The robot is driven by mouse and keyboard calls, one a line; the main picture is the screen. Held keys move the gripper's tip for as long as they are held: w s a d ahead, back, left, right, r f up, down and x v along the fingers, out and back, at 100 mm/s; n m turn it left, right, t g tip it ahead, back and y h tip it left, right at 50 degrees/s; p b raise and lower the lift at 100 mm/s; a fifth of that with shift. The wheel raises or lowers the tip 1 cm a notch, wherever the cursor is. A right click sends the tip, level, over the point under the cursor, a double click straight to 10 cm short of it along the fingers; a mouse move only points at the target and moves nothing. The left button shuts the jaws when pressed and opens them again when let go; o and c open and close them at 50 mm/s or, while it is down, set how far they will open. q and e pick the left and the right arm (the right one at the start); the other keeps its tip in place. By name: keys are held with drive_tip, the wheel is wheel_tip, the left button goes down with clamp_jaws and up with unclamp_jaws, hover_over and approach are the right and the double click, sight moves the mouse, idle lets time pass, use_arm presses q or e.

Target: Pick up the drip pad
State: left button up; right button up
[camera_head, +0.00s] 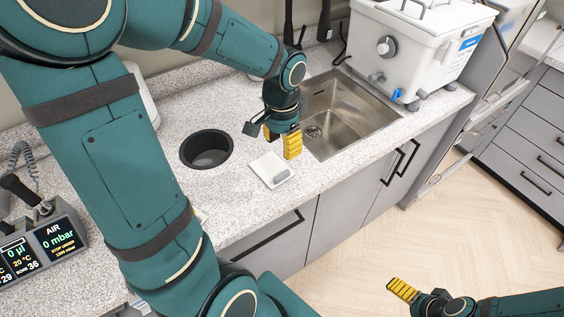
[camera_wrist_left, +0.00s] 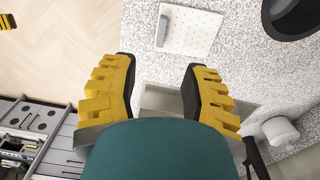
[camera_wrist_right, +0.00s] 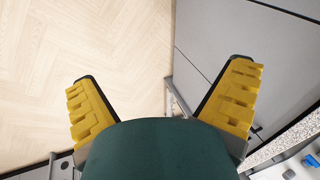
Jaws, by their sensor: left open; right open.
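The drip pad (camera_head: 263,164) looks like a thin white square lying flat on the speckled counter, with a grey rounded piece (camera_head: 282,176) at its front edge. In the left wrist view the pad (camera_wrist_left: 198,32) shows small dots, and the grey piece (camera_wrist_left: 162,32) is along its left edge. My left gripper (camera_head: 281,143) is open and empty, above the counter just behind and to the right of the pad, apart from it. Its fingers (camera_wrist_left: 160,65) frame bare counter and the sink edge. My right gripper (camera_wrist_right: 162,70) is open and empty over the floor, away from the counter.
A round dark opening (camera_head: 206,149) is left of the pad. A steel sink (camera_head: 345,112) lies to the right. A white autoclave-like box (camera_head: 420,45) stands beyond it. A display unit (camera_head: 45,245) is at the far left. The counter's front edge is close to the pad.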

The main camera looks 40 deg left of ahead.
sight(282, 174)
use_arm(q)
drive_tip(key=f, duration=0.2)
drive_tip(key=f+b, duration=0.1)
drive_tip(key=f, duration=0.5)
drive_tip(key=shift+s+b, duration=0.3)
drive_tip(key=shift+s, duration=0.05)
drive_tip(key=f, duration=0.2)
drive_tip(key=w+f+b, duration=0.1)
drive_tip(key=f, duration=0.1)
drive_tip(key=shift+a+f, duration=0.15)
drive_tip(key=shift+f, duration=0.3)
use_arm(e)
drive_tip(key=f, duration=0.1)
drive_tip(key=s+f, duration=0.1)
drive_tip(key=f, duration=0.1)
drive_tip(key=shift+s+a, duration=0.1)
drive_tip(key=shift+s, duration=0.2)
use_arm(q)
clamp_jaws()
